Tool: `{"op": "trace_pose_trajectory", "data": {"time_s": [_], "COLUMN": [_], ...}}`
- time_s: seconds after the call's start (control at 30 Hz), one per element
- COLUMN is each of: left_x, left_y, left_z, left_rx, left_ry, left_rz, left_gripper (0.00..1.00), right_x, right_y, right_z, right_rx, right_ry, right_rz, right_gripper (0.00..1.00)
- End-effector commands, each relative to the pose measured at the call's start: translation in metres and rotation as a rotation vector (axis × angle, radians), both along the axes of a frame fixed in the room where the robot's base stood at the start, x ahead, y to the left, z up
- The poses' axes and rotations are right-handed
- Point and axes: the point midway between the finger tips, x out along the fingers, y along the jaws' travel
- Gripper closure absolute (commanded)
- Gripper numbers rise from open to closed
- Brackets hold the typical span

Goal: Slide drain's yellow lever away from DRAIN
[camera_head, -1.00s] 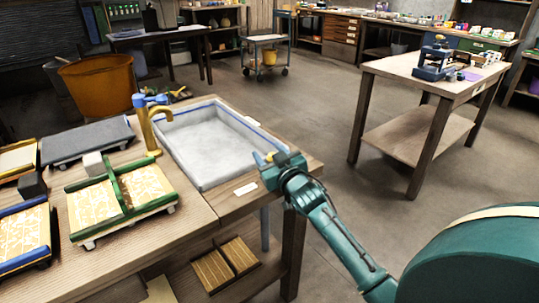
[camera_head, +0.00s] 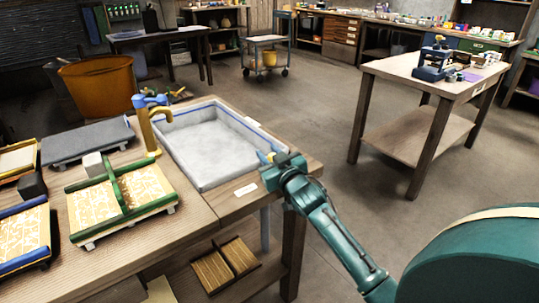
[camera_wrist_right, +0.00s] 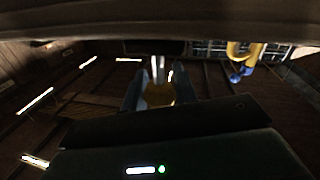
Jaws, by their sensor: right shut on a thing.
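The grey sink (camera_head: 205,183) is set into the wooden bench. My right gripper (camera_head: 268,158) is at the sink's near right corner, beside its outer rim. In the right wrist view the yellow lever (camera_wrist_right: 159,95) is between the two fingers of the right gripper (camera_wrist_right: 160,88), which is shut on it. In the head view the gripper mostly hides the lever. A small white label (camera_head: 246,189) lies on the bench in front of the sink; its text is too small to read. My left gripper is not in view.
A yellow and blue tap (camera_head: 148,128) stands at the sink's left edge. A green-framed mould (camera_head: 120,198) and a grey felt slab (camera_head: 85,141) lie on the bench at left. Open floor lies right of the bench, before a wooden table (camera_head: 425,140).

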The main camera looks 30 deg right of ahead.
Motion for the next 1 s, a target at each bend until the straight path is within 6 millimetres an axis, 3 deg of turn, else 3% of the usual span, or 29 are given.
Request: {"op": "trace_pose_trajectory", "data": {"time_s": [0.13, 0.33, 0.7, 0.73, 1.0], "left_x": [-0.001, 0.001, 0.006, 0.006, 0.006], "left_y": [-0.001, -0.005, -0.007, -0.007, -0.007], "left_z": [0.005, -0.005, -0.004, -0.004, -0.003], "left_rx": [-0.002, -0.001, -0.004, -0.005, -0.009], "left_ry": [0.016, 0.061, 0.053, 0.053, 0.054], "left_rz": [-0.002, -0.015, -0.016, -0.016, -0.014], "left_gripper": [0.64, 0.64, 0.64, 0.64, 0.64], "right_x": [0.002, 0.004, 0.005, 0.005, 0.005], "right_y": [-0.021, -0.058, -0.067, -0.067, -0.066], "right_z": [0.002, 0.001, 0.000, 0.000, 0.000], "right_rx": [-0.005, -0.002, -0.001, -0.001, -0.001], "right_ry": [0.004, 0.005, 0.001, 0.001, 0.000], "right_rz": [-0.002, -0.002, -0.006, -0.006, -0.004], "right_gripper": [1.00, 1.00, 1.00, 0.70, 0.50]}}
